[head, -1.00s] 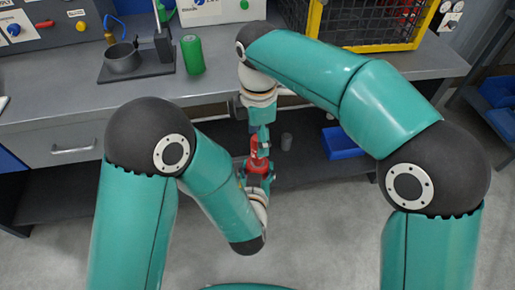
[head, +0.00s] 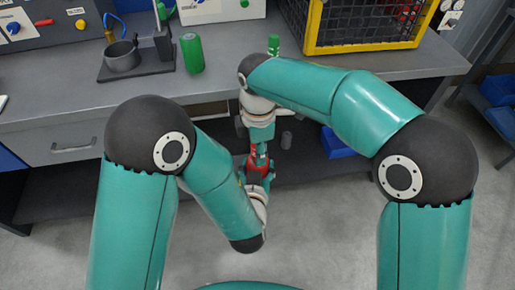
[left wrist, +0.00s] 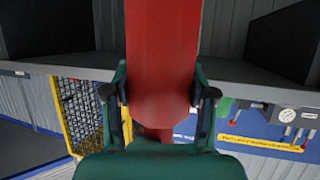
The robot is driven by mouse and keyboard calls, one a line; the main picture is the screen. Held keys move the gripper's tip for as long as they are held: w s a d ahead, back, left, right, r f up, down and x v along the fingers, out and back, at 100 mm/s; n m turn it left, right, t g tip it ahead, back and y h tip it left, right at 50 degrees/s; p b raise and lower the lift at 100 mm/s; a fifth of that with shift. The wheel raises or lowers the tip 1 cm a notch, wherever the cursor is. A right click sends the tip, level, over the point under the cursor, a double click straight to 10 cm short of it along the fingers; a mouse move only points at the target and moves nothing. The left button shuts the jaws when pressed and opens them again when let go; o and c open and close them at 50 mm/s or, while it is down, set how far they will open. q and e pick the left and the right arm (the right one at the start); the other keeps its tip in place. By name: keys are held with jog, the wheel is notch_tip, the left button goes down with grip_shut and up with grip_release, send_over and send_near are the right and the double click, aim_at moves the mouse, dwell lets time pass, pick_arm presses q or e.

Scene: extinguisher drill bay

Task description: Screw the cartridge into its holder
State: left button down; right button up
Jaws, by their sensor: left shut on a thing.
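A red body (head: 257,169) is upright in front of the bench, between my two hands in the head view. My left gripper (head: 258,184) is shut on it from below. In the left wrist view the red body (left wrist: 163,50) fills the middle, with one dark finger on each side. My right gripper (head: 261,152) points down at the top of the red body, very near it or touching. The right arm covers much of this spot, so I cannot tell its jaw state. I cannot tell cartridge from holder here.
On the bench (head: 65,110) stand a green cylinder (head: 193,54), a smaller green cylinder (head: 273,45), a dark tray with a cup (head: 123,58) and a yellow-framed cage (head: 312,28). A blue bin (head: 336,144) and a small grey cylinder (head: 286,139) are below the bench.

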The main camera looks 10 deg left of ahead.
pick_arm(q)
jog(key=shift+r, duration=0.15)
pick_arm(e)
grip_shut()
jog(key=m, duration=0.6)
jog(key=shift+m, duration=0.4)
jog(key=m, duration=1)
jog(key=shift+m, duration=0.3)
jog(key=o, duration=0.7)
grip_release()
notch_tip(320, 180, up, 12)
jog(key=shift+f, duration=0.1)
